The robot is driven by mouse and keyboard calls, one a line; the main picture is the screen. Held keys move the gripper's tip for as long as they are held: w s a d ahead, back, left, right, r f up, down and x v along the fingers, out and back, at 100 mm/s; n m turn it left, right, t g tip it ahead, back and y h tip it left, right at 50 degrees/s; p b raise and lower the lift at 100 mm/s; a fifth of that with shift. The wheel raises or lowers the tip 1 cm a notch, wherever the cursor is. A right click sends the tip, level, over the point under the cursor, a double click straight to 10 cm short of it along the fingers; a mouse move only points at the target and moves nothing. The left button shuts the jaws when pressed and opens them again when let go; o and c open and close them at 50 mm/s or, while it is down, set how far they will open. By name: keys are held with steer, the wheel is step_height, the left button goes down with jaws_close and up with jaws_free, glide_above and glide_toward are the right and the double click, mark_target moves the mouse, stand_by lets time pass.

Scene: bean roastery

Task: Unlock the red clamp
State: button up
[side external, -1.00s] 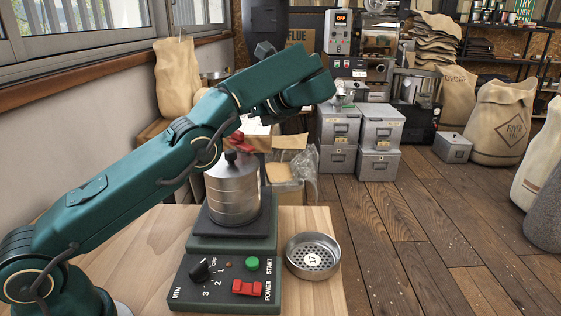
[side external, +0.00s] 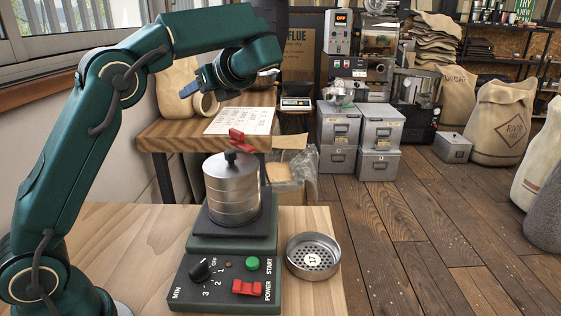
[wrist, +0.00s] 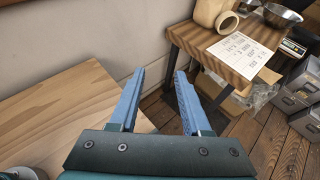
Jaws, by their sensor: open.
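The red clamp (side external: 240,141) sits on top of a stack of round metal sieves (side external: 232,195) on the shaker machine. Its red lever stands up at a slant above a dark knob; I cannot tell whether it is locked. My gripper (side external: 187,91) is up and left of the clamp in the side view, well apart from it, with one blue finger showing. In the wrist view my gripper (wrist: 160,78) has its blue fingers spread with nothing between them. The clamp is not visible in the wrist view.
The control panel (side external: 226,283) has a dial, a green button and a red switch. A loose round sieve (side external: 314,256) lies right of it. A wooden side table (side external: 180,135) with a paper sheet (side external: 240,121) stands behind. Bench space left of the machine is clear.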

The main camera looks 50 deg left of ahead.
steer(key=s+a+r, duration=0.2)
steer(key=s, duration=0.1)
steer(key=shift+a+r, duration=0.15)
steer(key=shift+a, duration=0.15)
